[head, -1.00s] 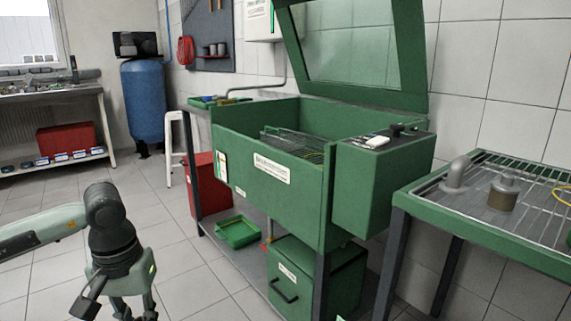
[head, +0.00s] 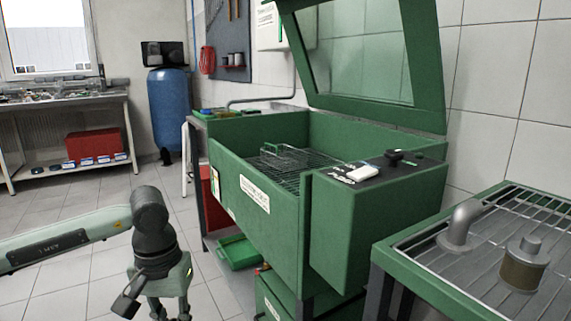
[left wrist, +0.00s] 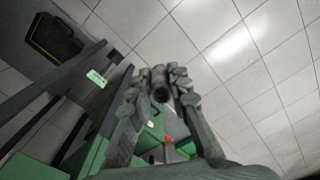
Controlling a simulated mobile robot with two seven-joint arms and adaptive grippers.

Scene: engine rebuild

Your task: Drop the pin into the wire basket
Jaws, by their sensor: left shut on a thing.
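The wire basket (head: 274,163) sits inside the open tub of the green parts washer (head: 262,192), with thin wire sides and a raised rim. My left gripper (head: 170,314) is at the bottom left of the head view, low in front of the washer and well away from the basket. In the left wrist view my left gripper (left wrist: 163,85) is shut on the pin (left wrist: 160,94), a short grey cylinder with a dark hollow end. The head view cuts off the fingertips, so the pin does not show there. My right gripper is not in view.
The washer's lid (head: 365,60) stands open. Its control box (head: 375,185) is at the front right. A draining table (head: 455,300) with metal parts on its rack is at the right. A green tray (head: 238,252) is on the lower shelf. Floor is clear at left.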

